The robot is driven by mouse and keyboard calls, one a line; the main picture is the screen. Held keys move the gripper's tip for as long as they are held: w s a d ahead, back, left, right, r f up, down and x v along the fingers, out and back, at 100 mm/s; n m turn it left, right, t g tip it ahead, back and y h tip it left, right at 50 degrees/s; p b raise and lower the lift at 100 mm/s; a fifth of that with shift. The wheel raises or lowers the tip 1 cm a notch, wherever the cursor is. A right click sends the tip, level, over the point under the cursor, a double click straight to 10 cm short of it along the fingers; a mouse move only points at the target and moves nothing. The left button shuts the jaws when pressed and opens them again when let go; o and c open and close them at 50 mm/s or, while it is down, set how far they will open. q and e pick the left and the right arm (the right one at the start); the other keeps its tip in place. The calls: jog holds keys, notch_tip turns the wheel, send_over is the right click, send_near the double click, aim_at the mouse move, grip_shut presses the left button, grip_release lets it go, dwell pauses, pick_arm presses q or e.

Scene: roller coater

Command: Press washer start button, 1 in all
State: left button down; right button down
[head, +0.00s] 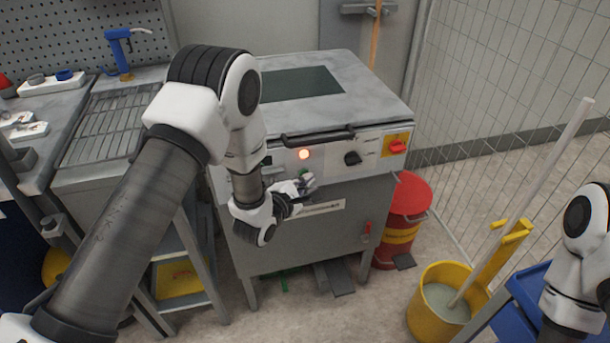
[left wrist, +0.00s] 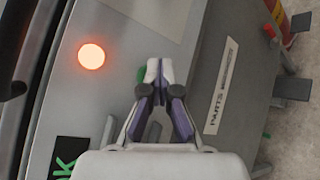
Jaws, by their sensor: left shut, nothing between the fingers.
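The parts washer (head: 325,230) is a grey cabinet with a lid, standing in the middle of the head view. Its sloped front panel carries a glowing orange lamp (head: 304,154), also seen in the left wrist view (left wrist: 91,56). A green button (left wrist: 141,74) shows just beside my left fingertips and is partly hidden by them. My left gripper (head: 307,182) is shut and empty, its tips at the panel below the lamp; they also show in the left wrist view (left wrist: 159,70). I cannot tell whether they touch the button. My right gripper is out of view.
The panel also has a black knob (head: 352,158) and a red switch on a yellow plate (head: 397,146). A red bin (head: 408,195) stands right of the washer, with a yellow mop bucket (head: 425,308) nearer. A drain bench (head: 105,125) adjoins at left.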

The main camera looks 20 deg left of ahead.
pick_arm(q)
jog(key=shift+s+d, duration=0.5)
jog(key=shift+s, duration=0.2)
jog(key=s+d, duration=0.1)
jog(key=s+d+p, duration=0.1)
jog(key=s, duration=0.2)
jog(key=shift+s+d+p, duration=0.1)
jog(key=shift+d+p, duration=0.2)
jog(key=shift+d, duration=0.1)
dwell(0.4)
